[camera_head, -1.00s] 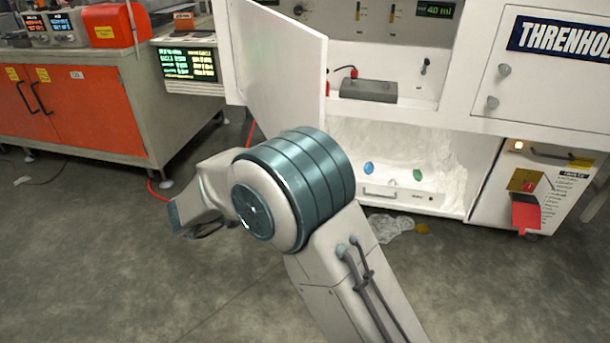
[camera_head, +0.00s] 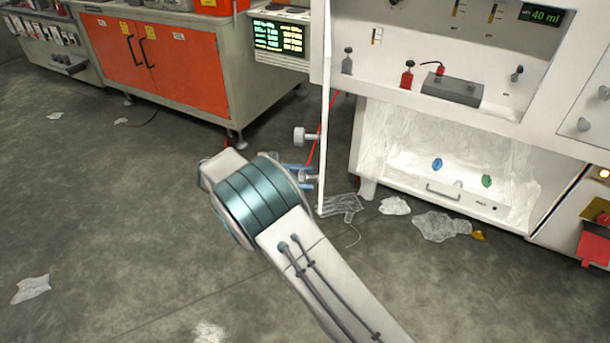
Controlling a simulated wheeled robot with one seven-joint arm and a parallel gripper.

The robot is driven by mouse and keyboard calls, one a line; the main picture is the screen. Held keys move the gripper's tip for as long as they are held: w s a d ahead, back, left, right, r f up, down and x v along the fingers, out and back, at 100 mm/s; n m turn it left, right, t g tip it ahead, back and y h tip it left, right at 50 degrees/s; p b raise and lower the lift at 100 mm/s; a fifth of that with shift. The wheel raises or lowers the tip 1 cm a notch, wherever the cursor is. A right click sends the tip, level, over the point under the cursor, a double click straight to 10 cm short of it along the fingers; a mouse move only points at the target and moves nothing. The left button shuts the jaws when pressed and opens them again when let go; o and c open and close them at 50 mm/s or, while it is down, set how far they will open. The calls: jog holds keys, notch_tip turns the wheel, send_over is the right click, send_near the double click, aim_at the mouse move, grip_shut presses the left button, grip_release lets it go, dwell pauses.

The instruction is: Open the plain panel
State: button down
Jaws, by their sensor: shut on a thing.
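The plain white panel (camera_head: 324,110) stands swung out from the cabinet, seen almost edge-on. Two pale knobs stick out from its left face, an upper knob (camera_head: 303,136) and a lower knob (camera_head: 308,178). My gripper (camera_head: 302,178) is at the lower knob, its blue fingers above and below it, shut on it. My wrist and forearm partly hide the gripper's base. The compartment (camera_head: 440,150) to the right of the panel is open to view, with a blue and a green piece inside.
An orange-doored bench (camera_head: 180,75) stands at the back left. Crumpled clear film (camera_head: 435,225) and scraps lie on the floor before the cabinet (camera_head: 560,110). A red cable runs behind the panel. The grey floor at left is mostly clear.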

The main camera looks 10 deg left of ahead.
dwell(0.3)
jog(key=c, duration=1)
grip_release()
jog(key=shift+a+r, duration=0.1)
